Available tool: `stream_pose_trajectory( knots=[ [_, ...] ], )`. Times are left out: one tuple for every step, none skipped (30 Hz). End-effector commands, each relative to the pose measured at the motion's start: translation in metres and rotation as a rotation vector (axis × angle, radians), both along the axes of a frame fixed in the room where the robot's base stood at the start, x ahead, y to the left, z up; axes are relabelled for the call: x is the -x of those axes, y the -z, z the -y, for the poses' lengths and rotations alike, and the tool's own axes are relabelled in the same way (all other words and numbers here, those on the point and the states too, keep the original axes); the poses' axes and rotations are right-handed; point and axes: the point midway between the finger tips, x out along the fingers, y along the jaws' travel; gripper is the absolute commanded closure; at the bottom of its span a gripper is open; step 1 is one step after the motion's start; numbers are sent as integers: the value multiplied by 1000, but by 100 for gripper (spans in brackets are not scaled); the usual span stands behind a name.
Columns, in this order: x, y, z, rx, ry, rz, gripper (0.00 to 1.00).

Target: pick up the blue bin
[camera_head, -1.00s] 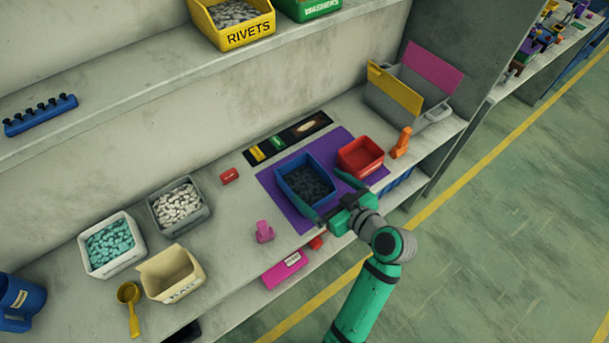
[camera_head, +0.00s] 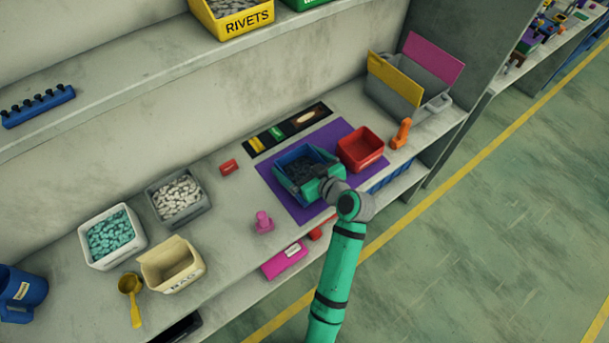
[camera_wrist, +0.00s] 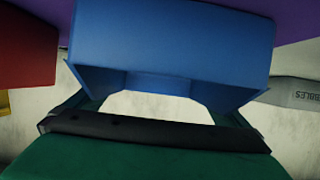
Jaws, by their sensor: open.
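The blue bin (camera_head: 298,149), holding dark small parts, stands on the purple mat (camera_head: 322,133) at the shelf's front. My gripper (camera_head: 296,162) is open, with its green fingers reaching along opposite sides of the bin. In the wrist view, the bin (camera_wrist: 170,45) fills the upper middle, between the spread fingers. Whether the fingers touch its walls cannot be told. My gripper's body hides part of the bin's near side in the head view.
A red bin (camera_head: 360,148) stands close to the right of the blue bin. An orange object (camera_head: 401,134) is beyond it. A pink object (camera_head: 263,222) stands to the left, near the shelf edge. The upper shelf (camera_head: 170,80) overhangs behind.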

Motion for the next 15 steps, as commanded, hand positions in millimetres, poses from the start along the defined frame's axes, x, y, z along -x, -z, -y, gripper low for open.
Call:
stream_pose_trajectory(
  knots=[
    [-2,1,-2,0,-1,-1,0],
    [-3,2,-2,1,0,-1,0],
    [-3,2,-2,1,0,-1,0],
    [-3,2,-2,1,0,-1,0],
    [-3,2,-2,1,0,-1,0],
    [-3,2,-2,1,0,-1,0],
    [-3,2,-2,1,0,-1,0],
    [-3,2,-2,1,0,-1,0],
    [-3,2,-2,1,0,-1,5],
    [-3,2,-2,0,0,0,12],
    [-3,2,-2,0,0,0,19],
    [-3,2,-2,0,0,0,29],
    [-3,2,-2,0,0,0,36],
    [-3,2,-2,0,0,0,43],
    [-3,2,-2,0,0,0,51]
  ],
)
